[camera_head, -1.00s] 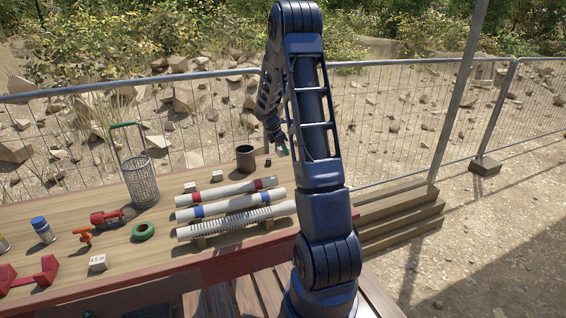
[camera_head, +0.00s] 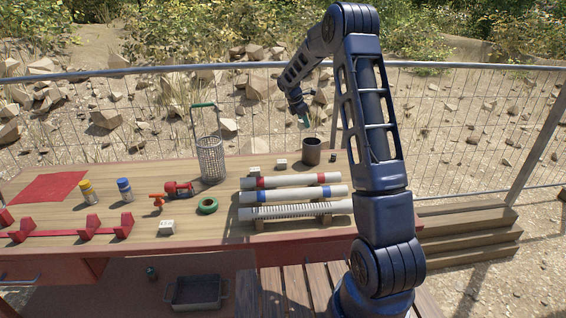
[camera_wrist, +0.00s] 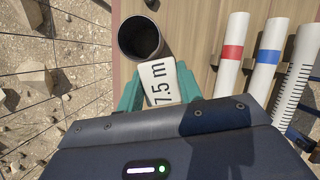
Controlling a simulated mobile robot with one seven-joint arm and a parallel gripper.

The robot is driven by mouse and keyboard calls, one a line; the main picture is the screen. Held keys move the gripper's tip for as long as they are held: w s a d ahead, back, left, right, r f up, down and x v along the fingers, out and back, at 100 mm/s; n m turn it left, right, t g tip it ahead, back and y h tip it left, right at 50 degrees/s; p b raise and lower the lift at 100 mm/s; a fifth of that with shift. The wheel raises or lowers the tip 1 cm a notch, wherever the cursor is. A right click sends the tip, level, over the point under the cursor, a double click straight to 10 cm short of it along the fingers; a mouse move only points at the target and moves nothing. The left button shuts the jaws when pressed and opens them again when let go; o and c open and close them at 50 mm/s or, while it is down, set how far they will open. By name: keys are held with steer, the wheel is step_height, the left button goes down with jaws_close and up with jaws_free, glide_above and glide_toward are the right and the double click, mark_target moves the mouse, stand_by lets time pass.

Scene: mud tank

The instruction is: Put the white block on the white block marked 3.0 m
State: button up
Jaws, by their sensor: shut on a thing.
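My gripper (camera_wrist: 160,88) is shut on a white block (camera_wrist: 158,82) printed "7.5 m", held between its teal fingers in the wrist view. In the head view my gripper (camera_head: 304,118) hangs above the far side of the table, near the dark cup; the held block cannot be made out there. Two small white blocks stand near the back of the table, one (camera_head: 254,171) by the pipes and one (camera_head: 281,163) left of the cup. Another white block (camera_head: 166,228) lies near the front edge. Its print, and any on the others, is too small to read surely.
The dark cup (camera_head: 312,151) stands at the back, also in the wrist view (camera_wrist: 140,40). Three white pipes (camera_head: 295,195) lie on supports. A wire basket (camera_head: 211,160), green tape ring (camera_head: 208,205) and red tools (camera_head: 178,189) stand left. A mesh fence (camera_head: 110,120) runs behind.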

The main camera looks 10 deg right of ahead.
steer(key=r+n, duration=0.1)
glide_above(285, 160)
steer(key=s, duration=0.1)
steer(key=a, duration=0.2)
step_height(285, 160, down, 20)
steer(key=shift+d+r, duration=0.1)
steer(key=shift+d, duration=0.05)
stand_by(0.4)
steer(key=o, duration=1)
